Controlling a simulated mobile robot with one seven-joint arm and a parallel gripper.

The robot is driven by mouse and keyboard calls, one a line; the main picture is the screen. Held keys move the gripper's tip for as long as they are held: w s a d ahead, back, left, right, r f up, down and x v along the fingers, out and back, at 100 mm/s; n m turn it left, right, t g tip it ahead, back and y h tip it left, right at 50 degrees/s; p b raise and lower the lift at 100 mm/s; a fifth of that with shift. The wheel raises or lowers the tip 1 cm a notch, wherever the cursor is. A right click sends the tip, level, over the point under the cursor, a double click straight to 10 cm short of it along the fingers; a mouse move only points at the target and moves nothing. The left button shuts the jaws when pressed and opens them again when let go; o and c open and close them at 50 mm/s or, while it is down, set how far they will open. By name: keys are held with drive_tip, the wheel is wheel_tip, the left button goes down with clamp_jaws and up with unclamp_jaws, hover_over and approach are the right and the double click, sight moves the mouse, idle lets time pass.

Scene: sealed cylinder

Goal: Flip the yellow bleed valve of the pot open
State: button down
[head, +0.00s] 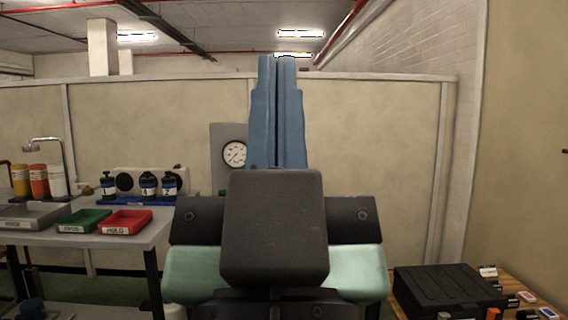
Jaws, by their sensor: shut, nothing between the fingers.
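My gripper (277,62) fills the middle of the head view. Its two blue fingers point upward and lie together, shut and empty. Its dark housing and pale green sides block much of the view below and behind. I cannot make out the pot or its yellow bleed valve; I cannot tell whether they are behind my gripper or out of view. A round white gauge (235,153) on a grey panel shows just left of the fingers.
A bench at the left holds a green tray (83,221), a red tray (125,222), dark bottles (148,186) and several coloured containers near a tap (45,146). A black case (448,291) lies on a wooden table at the lower right. A pale partition stands behind.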

wheel_tip(320, 180, up, 30)
drive_tip(key=p, duration=2.7)
drive_tip(key=shift+w+r, duration=0.1)
